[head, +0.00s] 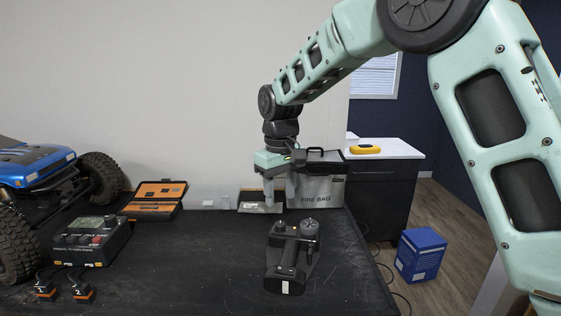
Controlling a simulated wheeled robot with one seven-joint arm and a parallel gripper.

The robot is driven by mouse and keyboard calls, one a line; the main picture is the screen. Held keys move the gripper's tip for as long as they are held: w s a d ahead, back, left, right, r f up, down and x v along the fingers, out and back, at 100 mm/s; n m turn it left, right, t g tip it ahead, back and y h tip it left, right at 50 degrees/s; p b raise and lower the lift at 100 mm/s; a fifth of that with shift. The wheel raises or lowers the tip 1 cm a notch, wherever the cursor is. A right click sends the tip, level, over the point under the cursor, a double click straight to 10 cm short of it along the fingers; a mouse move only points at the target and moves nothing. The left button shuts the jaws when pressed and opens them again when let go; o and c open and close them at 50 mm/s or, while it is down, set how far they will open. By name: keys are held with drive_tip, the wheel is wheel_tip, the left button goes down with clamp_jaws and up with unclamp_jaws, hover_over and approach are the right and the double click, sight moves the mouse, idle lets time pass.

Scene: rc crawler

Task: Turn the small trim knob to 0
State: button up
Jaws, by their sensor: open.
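A black handheld controller (290,262) lies on the dark workbench, right of centre. A round grey dial (309,228) stands on its far right part. A smaller dark knob (279,226) shows at its far left part; it may be the trim knob, but its markings are too small to read. My gripper (280,202) points down above and behind the controller, near the bench's far edge. Its two fingers are apart with nothing seen between them. It appears apart from the controller.
A box with knobs (92,241) and a blue crawler (38,165) stand at left. An open orange-and-black case (155,200) is behind them. A grey fire bag (318,192) stands behind my gripper. The workbench (190,265) is clear left of the controller.

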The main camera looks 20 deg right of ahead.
wheel_tip(320, 180, up, 10)
drive_tip(key=b, duration=0.1)
